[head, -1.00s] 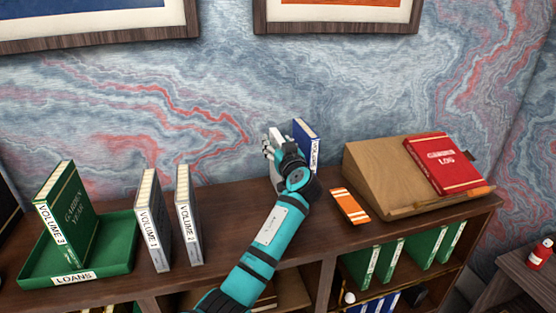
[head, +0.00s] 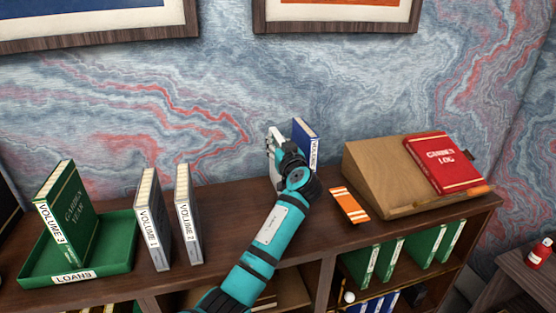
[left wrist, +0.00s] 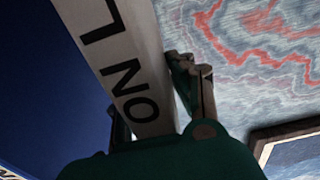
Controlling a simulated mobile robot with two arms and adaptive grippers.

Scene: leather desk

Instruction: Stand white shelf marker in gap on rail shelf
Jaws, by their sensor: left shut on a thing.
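The white shelf marker (left wrist: 130,65), lettered in black with "ON L" readable, is held in my left gripper (left wrist: 155,110). In the head view the left gripper (head: 281,153) is at the back of the shelf top (head: 232,200), just left of a blue book (head: 306,138). The gripper is shut on the marker, and the hand hides most of it. The marker's foot and any contact with the shelf are hidden. In the left wrist view the blue book (left wrist: 45,90) fills the left side, close beside the marker. My right gripper is not in view.
Grey books Volume 1 (head: 153,220) and Volume 2 (head: 188,215) stand to the left. Green Volume 3 (head: 66,210) stands in the green Loans tray (head: 112,250). An orange striped card (head: 348,205) and a slanted stand (head: 375,170) with a red book (head: 443,163) are at right.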

